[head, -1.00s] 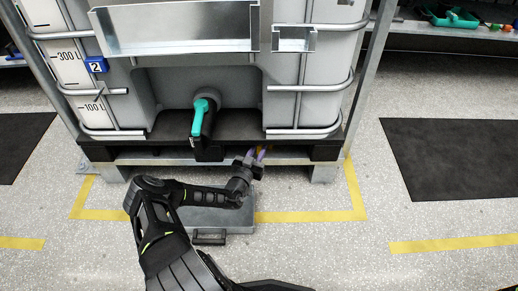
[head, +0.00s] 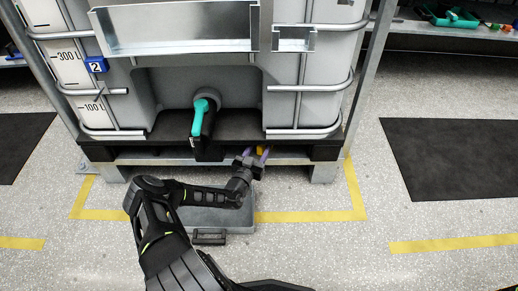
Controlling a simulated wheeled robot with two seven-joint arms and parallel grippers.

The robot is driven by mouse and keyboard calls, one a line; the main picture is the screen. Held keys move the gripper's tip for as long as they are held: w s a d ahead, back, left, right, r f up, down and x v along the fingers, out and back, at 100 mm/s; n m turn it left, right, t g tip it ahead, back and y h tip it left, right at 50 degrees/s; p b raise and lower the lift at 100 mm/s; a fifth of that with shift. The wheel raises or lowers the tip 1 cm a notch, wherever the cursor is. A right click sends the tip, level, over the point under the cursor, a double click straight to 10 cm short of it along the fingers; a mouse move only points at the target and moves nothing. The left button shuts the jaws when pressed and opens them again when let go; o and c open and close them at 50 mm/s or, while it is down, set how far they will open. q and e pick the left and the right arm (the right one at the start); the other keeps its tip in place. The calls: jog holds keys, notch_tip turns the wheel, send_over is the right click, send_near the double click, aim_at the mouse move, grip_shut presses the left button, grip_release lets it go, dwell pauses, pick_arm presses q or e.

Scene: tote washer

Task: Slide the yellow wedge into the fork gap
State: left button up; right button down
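The yellow wedge (head: 260,150) is a small patch at the black pallet base (head: 160,149) of the tank, right of the teal-handled valve. It shows between the purple fingers of my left gripper (head: 256,158). The fingers stand apart, with the wedge just beyond them; any remaining contact is too small to tell. The wedge is at the pallet's front opening, the fork gap; how deep it sits is hidden. My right gripper is not in view.
The teal valve handle (head: 201,112) hangs just left of the gripper. A grey tray (head: 225,218) lies on the floor below my forearm. A metal post (head: 357,90) stands to the right. Yellow tape (head: 310,216) marks open floor.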

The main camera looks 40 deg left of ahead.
pick_arm(q)
jog(key=p+v, duration=0.2)
jog(key=v, duration=0.5)
jog(key=shift+s+p, duration=0.35)
jog(key=shift+p, duration=0.05)
jog(key=shift+d, duration=0.15)
